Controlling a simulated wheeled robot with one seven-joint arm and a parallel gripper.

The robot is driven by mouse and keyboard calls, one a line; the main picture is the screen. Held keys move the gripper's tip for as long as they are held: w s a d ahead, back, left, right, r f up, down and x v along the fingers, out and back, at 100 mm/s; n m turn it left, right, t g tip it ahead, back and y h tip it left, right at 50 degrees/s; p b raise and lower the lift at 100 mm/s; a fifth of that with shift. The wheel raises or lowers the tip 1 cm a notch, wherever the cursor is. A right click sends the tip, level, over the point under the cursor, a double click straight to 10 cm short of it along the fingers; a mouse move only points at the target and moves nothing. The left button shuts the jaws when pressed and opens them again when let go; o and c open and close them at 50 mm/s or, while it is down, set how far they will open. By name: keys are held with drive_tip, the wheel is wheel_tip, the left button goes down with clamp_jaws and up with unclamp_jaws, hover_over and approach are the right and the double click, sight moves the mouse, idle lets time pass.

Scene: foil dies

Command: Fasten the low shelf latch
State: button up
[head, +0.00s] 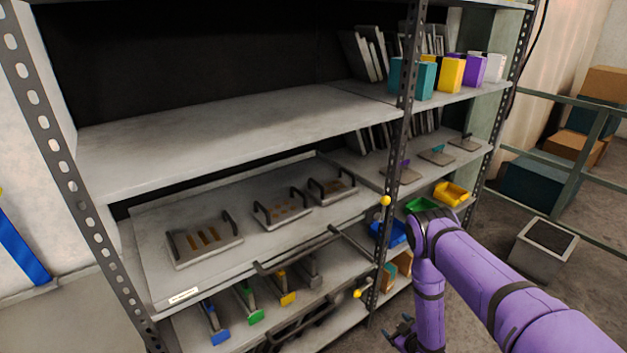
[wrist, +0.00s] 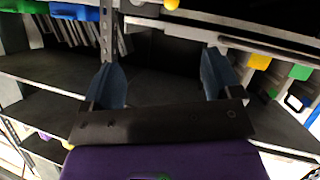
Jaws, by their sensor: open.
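Two yellow knobs stand out near the middle perforated post in the head view. The upper knob (head: 386,201) is at the post beside the middle shelf's front bar. The lower knob (head: 357,293) is at the right end of a dark bar at the low shelf (head: 335,318). My gripper (head: 403,328) is low, right of the lower knob and apart from it, partly hidden by my arm. In the wrist view my gripper (wrist: 162,80) has its blue fingers spread with nothing between them. A yellow knob (wrist: 171,4) is cut off at the top edge there.
The middle shelf tray (head: 150,235) holds several handled die plates. Dies with blue, green and yellow handles (head: 288,299) stand on the low shelf. Blue (head: 386,235), green and yellow bins are right of the post. A grey planter-like box (head: 541,250) stands on the floor.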

drive_tip(key=w+d+r+m+h, duration=0.1)
drive_tip(key=w+r, duration=0.6)
drive_tip(key=r, duration=0.4)
drive_tip(key=w+r+m+h, duration=0.1)
drive_tip(key=w+r, duration=0.6)
drive_tip(key=r, duration=0.4)
wheel_tip(320, 180, up, 28)
drive_tip(key=s+d+m+g+h, duration=0.2)
drive_tip(key=g, duration=0.1)
drive_tip(key=s+r+m+g, duration=0.2)
drive_tip(key=s+r+m, duration=0.1)
drive_tip(key=s+r, duration=1.6)
drive_tip(key=s+r+g, duration=0.1)
drive_tip(key=s+r, duration=0.2)
drive_tip(key=s, duration=0.8)
drive_tip(key=s+r+m, duration=0.1)
drive_tip(key=s+r, duration=0.2)
drive_tip(key=s, duration=0.9)
drive_tip(key=shift+s+a+r+g, duration=0.15)
drive_tip(key=shift+s+a+g, duration=0.15)
drive_tip(key=shift+a+g, duration=0.1)
drive_tip(key=shift+s, duration=0.4)
drive_tip(key=c, duration=0.4)
drive_tip(key=shift+w, duration=0.15)
